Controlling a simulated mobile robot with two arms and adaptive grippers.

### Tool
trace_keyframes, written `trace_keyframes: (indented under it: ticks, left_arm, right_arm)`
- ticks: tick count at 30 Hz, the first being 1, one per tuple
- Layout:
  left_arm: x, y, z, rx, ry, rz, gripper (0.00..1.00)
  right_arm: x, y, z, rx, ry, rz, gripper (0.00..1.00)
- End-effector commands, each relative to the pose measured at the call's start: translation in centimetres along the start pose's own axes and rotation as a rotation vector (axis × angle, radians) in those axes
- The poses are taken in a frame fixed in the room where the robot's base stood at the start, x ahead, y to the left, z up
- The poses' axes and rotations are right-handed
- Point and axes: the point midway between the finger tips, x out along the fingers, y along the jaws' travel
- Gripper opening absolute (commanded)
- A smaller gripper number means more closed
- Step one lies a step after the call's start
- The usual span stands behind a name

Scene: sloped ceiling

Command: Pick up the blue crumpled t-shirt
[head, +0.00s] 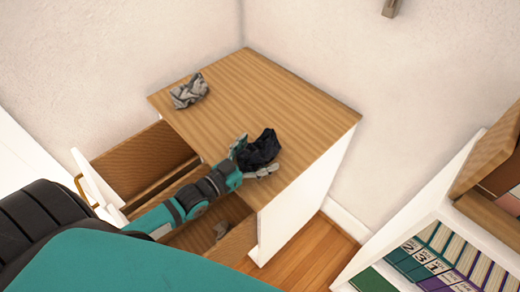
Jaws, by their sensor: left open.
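A crumpled cloth (262,147), black or very dark blue, lies on the wooden top of the dresser near its front edge. It is the only thing here that could be the blue t-shirt; no clearly blue cloth shows. My left gripper (254,160) is open at this cloth, with one finger on its left side and the other along its near side. The cloth partly covers the view between the fingers, and I cannot tell whether they touch it. My right gripper is not in view.
A grey crumpled cloth (189,91) lies at the dresser top's (290,100) left corner. Open drawers (146,160) stick out below my left arm; a small greyish item (221,229) lies in the lower one. Walls stand behind. A white bookshelf (415,225) is at right.

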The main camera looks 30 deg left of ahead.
Motion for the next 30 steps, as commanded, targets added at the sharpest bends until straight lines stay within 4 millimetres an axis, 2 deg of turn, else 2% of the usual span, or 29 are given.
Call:
trace_keyframes:
  ticks: [2, 17, 30]
  left_arm:
    - [-0.02, 0.00, -0.01, 0.000, 0.000, 0.000, 0.95]
    - [-0.04, -0.02, -0.03, 0.000, 0.001, 0.000, 0.30]
    - [-0.05, -0.04, -0.69, 0.000, 0.004, -0.001, 0.29]
  right_arm:
    - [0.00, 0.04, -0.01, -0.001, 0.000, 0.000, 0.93]
    - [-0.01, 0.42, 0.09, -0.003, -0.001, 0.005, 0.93]
    - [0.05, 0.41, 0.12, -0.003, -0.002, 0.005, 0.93]
